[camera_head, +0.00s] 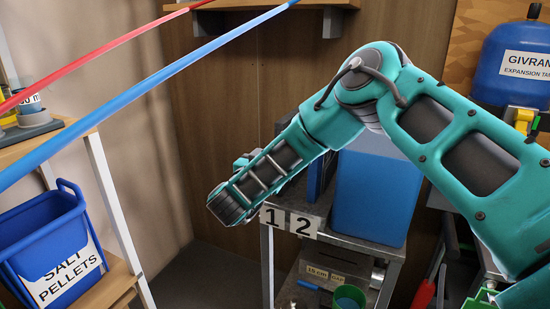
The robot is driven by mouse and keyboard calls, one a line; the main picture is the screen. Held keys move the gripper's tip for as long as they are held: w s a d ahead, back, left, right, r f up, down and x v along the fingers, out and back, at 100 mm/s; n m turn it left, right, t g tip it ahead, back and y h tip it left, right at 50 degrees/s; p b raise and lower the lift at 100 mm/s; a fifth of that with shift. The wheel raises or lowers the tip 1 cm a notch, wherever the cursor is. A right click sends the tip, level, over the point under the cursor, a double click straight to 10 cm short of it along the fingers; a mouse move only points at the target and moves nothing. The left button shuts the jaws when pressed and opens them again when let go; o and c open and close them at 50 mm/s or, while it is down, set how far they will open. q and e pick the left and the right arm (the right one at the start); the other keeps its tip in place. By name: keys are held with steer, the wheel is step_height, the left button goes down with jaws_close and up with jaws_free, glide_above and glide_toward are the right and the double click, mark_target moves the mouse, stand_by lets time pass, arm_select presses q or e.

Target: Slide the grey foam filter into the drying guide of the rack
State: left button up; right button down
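A metal rack (345,238) with number plates 1 (270,217) and 2 (303,223) on its front edge stands at the middle right. A dark blue upright panel (320,175) stands on its top, partly behind my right arm. I cannot make out which part of the rack is the drying guide. I do not see the grey foam filter in this view. My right teal arm reaches in from the right across the rack, its lower end left of plate 1. Its fingers are hidden behind the arm. My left arm and gripper do not show.
A large blue box (375,195) stands on the rack's right side. A green cup (349,297) sits on the lower shelf. A blue salt pellets bin (45,245) is at left. Red (110,45) and blue (150,83) pipes cross the upper left. A blue expansion tank (515,65) is at right.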

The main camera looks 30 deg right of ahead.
steer(key=shift+w+d, duration=0.3)
steer(key=shift+d, duration=0.05)
steer(key=c, duration=0.9)
jaws_free()
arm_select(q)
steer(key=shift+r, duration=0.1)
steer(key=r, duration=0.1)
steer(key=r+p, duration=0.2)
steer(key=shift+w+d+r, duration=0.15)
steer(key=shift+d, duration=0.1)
arm_select(e)
steer(key=v, duration=1.3)
